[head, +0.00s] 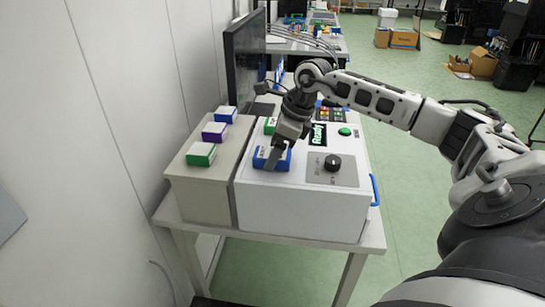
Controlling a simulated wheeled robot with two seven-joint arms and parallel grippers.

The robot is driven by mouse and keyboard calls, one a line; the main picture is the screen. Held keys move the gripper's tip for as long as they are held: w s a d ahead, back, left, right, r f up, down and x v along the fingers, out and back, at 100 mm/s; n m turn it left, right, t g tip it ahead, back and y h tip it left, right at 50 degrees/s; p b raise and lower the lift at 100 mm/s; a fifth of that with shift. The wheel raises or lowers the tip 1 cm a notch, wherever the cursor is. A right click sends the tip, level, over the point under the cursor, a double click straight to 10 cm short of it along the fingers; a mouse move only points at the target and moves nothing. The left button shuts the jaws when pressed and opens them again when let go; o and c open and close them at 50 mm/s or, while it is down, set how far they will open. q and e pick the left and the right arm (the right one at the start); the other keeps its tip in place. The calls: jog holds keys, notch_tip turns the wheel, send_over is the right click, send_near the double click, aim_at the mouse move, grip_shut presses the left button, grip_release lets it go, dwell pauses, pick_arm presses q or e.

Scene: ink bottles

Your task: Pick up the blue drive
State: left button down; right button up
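A blue block with a white label (260,160), which looks like a blue drive, sits at the front left of the white machine's top. My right gripper (275,158) reaches down over it from the upper right, with its fingertips at the block and hiding part of it. I cannot tell whether the fingers are closed on it or only around it. A second blue block with a white top (226,114) sits at the back of the beige box on the left. My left gripper is not in view.
The beige box (203,190) also carries a purple block (214,132) and a green block (201,153). The white machine (300,212) has a black knob (332,162), a "Ready" display (318,134), a green button (345,132) and a green block (270,125). A monitor (244,65) stands behind.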

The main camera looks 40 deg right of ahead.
jog(key=c, duration=0.9)
jog(key=shift+r, duration=0.2)
